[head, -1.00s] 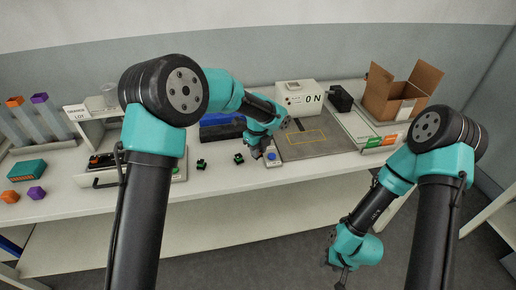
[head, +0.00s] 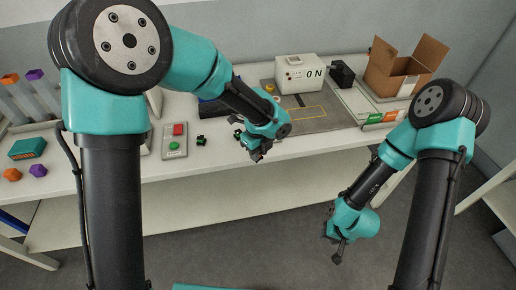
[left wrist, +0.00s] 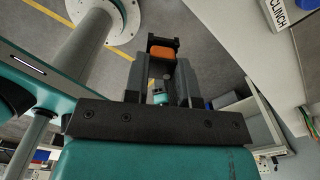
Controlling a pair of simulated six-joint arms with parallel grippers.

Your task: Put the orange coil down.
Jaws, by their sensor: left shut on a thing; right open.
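The orange coil (left wrist: 162,53) shows as a small orange block between the fingertips of my left gripper (left wrist: 161,42) in the left wrist view. That gripper is shut on it, with floor behind. In the head view my left gripper (head: 256,156) hangs at the front edge of the bench, pointing down; the coil cannot be made out there. My right gripper (head: 338,252) is open and empty, low in front of the bench over the floor.
The bench (head: 215,172) carries a red-and-green button box (head: 174,141), small green parts (head: 201,141), a grey mat (head: 318,112), an ON box (head: 298,72) and an open cardboard box (head: 404,68). Orange (head: 12,174) and purple (head: 38,170) blocks lie at far left.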

